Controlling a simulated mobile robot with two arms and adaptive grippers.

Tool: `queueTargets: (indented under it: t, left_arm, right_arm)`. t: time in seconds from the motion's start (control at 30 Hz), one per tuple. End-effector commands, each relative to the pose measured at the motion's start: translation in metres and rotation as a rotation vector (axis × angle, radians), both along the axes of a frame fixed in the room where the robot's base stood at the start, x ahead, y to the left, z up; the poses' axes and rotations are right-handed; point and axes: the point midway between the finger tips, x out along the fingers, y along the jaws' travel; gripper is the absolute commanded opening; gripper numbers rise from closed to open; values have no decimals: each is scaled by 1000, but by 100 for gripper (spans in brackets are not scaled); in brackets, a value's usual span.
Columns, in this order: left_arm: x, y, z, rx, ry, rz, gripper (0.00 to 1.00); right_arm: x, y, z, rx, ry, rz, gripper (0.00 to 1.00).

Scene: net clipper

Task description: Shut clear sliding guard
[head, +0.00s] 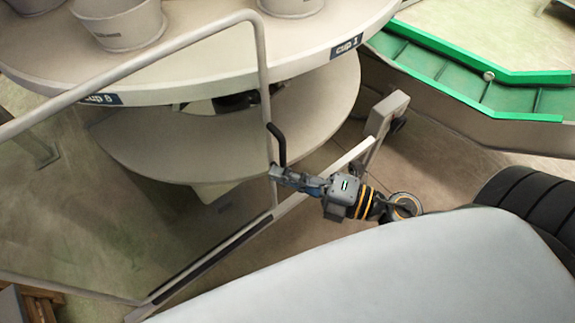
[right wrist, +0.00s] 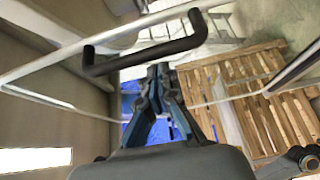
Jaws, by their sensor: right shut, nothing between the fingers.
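The clear sliding guard (head: 262,60) is a see-through panel in a pale grey frame, in front of the round cup table. Its right edge stands apart from the upright end post (head: 385,115), with open space between. A black bar handle (head: 279,143) is on its right edge; the handle also crosses the right wrist view (right wrist: 145,57). My right gripper (head: 278,175) is shut and empty, with its fingertips close to the handle's lower end. In the right wrist view the fingertips (right wrist: 158,70) are beside the handle bar; I cannot tell whether they touch. My left gripper is out of view.
A floor rail (head: 215,257) runs from lower left up to the end post. The round table (head: 225,78) carries several cups. A green-edged conveyor (head: 450,75) is at upper right. A slatted wooden pallet (right wrist: 265,110) shows in the right wrist view.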

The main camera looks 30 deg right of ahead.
Motion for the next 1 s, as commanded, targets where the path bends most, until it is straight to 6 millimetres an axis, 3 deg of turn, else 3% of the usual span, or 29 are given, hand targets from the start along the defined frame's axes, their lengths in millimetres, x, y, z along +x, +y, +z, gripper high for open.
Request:
queueTargets:
  t: [0.67,0.87,1.0]
  left_arm:
    - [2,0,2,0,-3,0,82]
    - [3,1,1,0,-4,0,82]
    - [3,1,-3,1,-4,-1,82]
  right_arm:
    - [6,-18,0,-1,-1,0,0]
    - [16,-57,-1,-4,-1,0,0]
    - [26,-101,-1,-8,-2,-2,0]
